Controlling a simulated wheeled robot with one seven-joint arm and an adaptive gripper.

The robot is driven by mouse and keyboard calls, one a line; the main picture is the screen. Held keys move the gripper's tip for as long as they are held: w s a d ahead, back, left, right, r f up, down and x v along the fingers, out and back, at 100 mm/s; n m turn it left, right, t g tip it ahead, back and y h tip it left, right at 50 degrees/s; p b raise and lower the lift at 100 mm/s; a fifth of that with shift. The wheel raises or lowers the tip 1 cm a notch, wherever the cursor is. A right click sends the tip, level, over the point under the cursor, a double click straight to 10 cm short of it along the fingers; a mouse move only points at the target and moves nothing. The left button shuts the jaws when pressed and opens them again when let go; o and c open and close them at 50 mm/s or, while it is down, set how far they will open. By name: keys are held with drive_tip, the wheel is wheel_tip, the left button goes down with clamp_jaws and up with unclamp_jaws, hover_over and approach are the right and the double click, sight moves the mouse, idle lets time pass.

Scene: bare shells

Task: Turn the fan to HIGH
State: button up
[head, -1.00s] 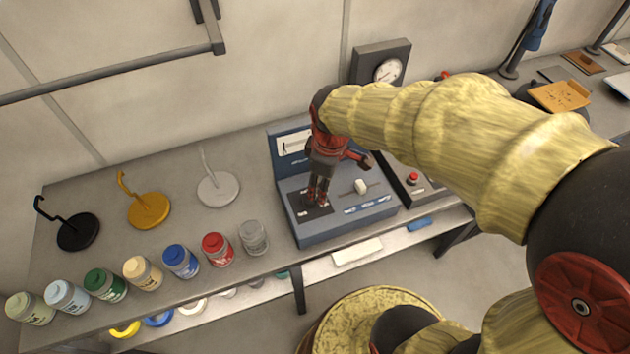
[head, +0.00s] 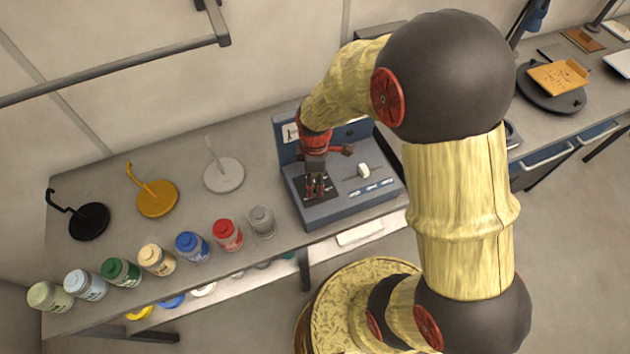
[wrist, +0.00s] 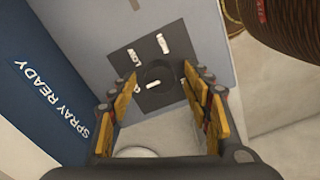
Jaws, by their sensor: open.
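A blue-grey control box (head: 352,202) stands on the bench in the head view. Which mark the knob points to cannot be told. My gripper (wrist: 160,84) is open and points down over the plate, with a yellow-padded finger on either side of the knob. Contact with the knob cannot be told.
A white slider handle (head: 363,170) is on the box, right of my gripper. Several paint jars (head: 192,247) line the bench's front edge at left. Black, yellow (head: 157,198) and white hook stands are behind them. A blue panel (wrist: 45,85) reads SPRAY READY.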

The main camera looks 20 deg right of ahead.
drive_tip(key=shift+f, duration=0.15)
drive_tip(key=shift+c, duration=0.8)
drive_tip(key=c, duration=1)
